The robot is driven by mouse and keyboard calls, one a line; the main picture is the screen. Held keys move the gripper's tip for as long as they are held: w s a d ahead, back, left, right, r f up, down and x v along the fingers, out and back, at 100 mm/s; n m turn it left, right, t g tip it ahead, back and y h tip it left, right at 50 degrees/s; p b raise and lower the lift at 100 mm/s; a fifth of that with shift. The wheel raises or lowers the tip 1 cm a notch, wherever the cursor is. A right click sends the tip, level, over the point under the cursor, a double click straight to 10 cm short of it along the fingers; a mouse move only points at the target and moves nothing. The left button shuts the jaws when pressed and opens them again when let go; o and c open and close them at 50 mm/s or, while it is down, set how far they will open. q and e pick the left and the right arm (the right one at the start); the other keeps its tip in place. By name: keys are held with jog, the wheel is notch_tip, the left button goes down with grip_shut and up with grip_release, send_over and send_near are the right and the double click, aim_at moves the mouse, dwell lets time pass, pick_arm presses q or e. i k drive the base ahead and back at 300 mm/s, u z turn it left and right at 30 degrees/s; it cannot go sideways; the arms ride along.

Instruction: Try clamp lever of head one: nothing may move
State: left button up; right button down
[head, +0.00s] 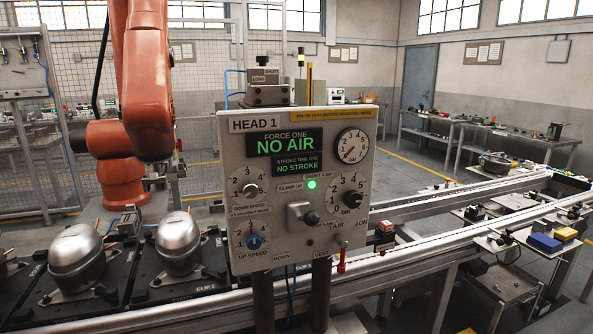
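The head one panel (300,190) stands upright in the middle of the head view. Its displays (286,142) read "FORCE ONE NO AIR" and "STROKE TIME ONE NO STROKE". A lever with a black ball knob (311,217) sits on a grey block at the panel's centre; it looks like the clamp lever. Above it a green lamp (312,184) is lit beside "CLAMP UP". The round gauge (352,146) has a red needle pointing lower left. A red-handled air lever (341,262) hangs down at the lower right, near "VENT". Neither of my grippers is in view.
Black pallets with steel compressor shells (179,243) stand on the line at left. An orange robot arm (146,80) rises behind them. A conveyor rail (450,233) runs behind the panel to the right. A small table (497,285) stands lower right. Workbenches line the far wall.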

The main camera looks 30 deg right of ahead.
aim_at(310, 217)
jog(key=z, duration=0.7)
jog(key=k, duration=0.95)
jog(key=z, duration=1.15)
jog(key=k, duration=0.4)
jog(key=z, duration=0.5)
jog(key=i, duration=1)
jog(key=u, duration=1.05)
jog(key=i, duration=0.75)
jog(key=u, duration=0.8)
